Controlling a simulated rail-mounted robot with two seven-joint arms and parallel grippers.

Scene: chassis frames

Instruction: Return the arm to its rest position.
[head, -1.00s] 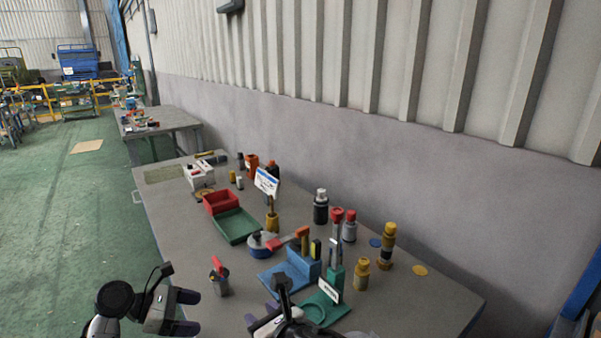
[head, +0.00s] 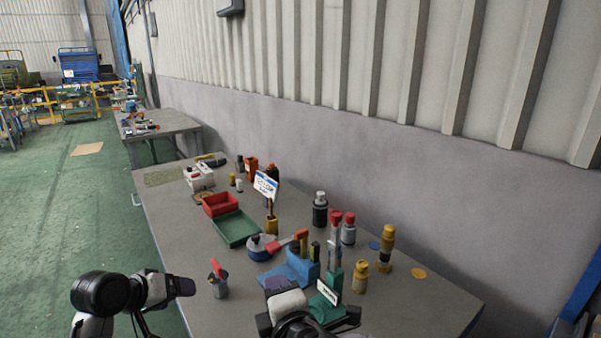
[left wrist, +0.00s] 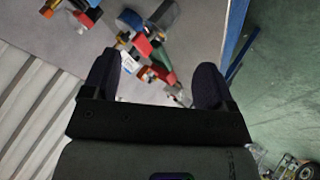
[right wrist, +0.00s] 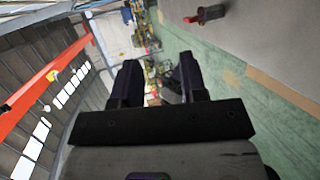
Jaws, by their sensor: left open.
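My left gripper (head: 186,286) is at the lower left in the head view, near the table's left edge. Its fingers are seen almost edge-on there. In the left wrist view my left gripper (left wrist: 156,75) has its fingers wide apart with nothing between them.
The grey table (head: 190,240) holds a red-handled cup (head: 218,284) beside my left gripper. A blue block (head: 303,265), a green stand (head: 333,280) and yellow bottles (head: 361,276) are near my right gripper. Red (head: 220,203) and green (head: 236,228) trays lie further back. A wall runs behind.

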